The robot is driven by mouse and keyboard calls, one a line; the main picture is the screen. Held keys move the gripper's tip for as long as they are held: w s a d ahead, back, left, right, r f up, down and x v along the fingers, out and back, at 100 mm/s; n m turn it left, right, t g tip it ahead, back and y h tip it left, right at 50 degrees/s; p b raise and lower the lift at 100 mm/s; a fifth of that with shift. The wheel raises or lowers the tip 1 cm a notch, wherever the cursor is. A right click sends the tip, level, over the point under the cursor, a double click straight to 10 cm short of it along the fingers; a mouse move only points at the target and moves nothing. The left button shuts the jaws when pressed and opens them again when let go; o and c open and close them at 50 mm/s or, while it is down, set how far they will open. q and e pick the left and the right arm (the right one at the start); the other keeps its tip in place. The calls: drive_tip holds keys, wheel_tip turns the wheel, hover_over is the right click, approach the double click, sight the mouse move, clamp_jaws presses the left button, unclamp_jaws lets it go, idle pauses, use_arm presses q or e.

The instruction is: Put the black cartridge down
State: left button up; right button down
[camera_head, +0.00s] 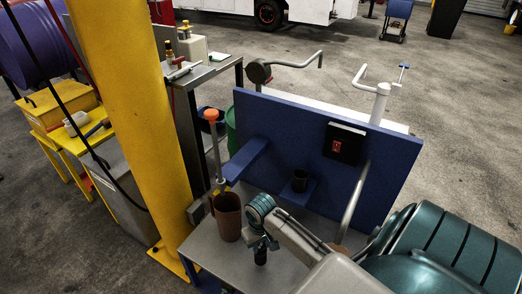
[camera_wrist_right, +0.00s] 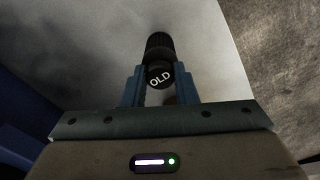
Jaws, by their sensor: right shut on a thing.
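The black cartridge (camera_wrist_right: 159,52) is between the blue fingers of my right gripper (camera_wrist_right: 159,84) in the right wrist view, with "OLD" in white letters on its near end. In the head view my right gripper (camera_head: 262,243) points down over the grey tabletop (camera_head: 205,248), shut on the black cartridge (camera_head: 260,257), which hangs below it, roughly upright. I cannot tell whether its lower end touches the tabletop. My left gripper is not in view.
A brown cup-shaped bin (camera_head: 227,218) stands on the tabletop just left of my right gripper. Behind it is a blue panel (camera_head: 290,130) with a dark cup-shaped holder (camera_head: 300,181) and a black switch box (camera_head: 345,142). A yellow post (camera_head: 130,110) stands to the left.

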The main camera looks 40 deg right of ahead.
sight(260, 253)
drive_tip(key=shift+w+d, duration=0.2)
drive_tip(key=shift+d, duration=0.05)
wheel_tip(260, 253, down, 3)
drive_tip(key=shift+r, duration=0.1)
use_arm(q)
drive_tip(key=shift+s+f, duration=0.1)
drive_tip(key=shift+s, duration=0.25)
use_arm(e)
drive_tip(key=shift+f, duration=0.4)
drive_tip(key=c, duration=1.1)
unclamp_jaws()
drive_tip(key=shift+c, duration=0.2)
